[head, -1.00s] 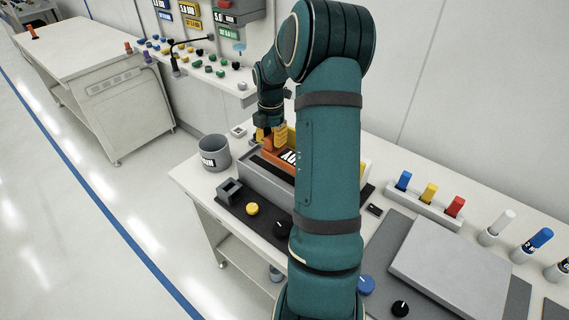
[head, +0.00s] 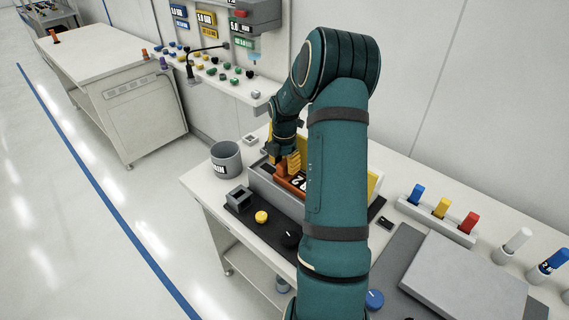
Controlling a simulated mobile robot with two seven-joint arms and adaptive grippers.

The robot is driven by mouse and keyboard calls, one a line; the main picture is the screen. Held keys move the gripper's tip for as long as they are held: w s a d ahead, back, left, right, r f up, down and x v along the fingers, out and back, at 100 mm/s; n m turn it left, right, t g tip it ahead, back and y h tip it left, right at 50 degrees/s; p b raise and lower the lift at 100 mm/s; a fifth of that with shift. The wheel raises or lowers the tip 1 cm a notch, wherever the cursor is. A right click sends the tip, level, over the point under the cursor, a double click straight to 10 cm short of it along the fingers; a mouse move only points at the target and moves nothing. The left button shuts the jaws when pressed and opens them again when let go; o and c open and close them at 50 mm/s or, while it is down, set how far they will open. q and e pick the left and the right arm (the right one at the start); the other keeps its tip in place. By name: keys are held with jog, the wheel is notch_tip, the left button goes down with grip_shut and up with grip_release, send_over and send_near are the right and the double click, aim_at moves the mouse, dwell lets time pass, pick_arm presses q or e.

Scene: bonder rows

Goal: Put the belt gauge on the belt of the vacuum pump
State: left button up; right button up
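The vacuum pump (head: 272,194) appears to be the grey open-topped housing on the bench, partly hidden behind my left arm. An orange block with a white label, which I take for the belt gauge (head: 284,183), is at the top of this housing. My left gripper (head: 285,162) has its yellow fingers on the upper part of the orange block and seems shut on it, pointing down. The belt is not clearly seen, so I cannot tell whether the gauge touches it. My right gripper is not in view.
A grey bin (head: 226,160) stands left of the pump. A black panel with a yellow knob (head: 262,217) is in front. At right are a rack with blue, yellow and red pieces (head: 441,208) and a grey slab (head: 462,278).

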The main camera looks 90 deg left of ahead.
pick_arm(q)
jog(key=shift+r, duration=0.1)
notch_tip(320, 180, up, 12)
jog(key=p, duration=0.1)
dwell(0.6)
dwell(0.6)
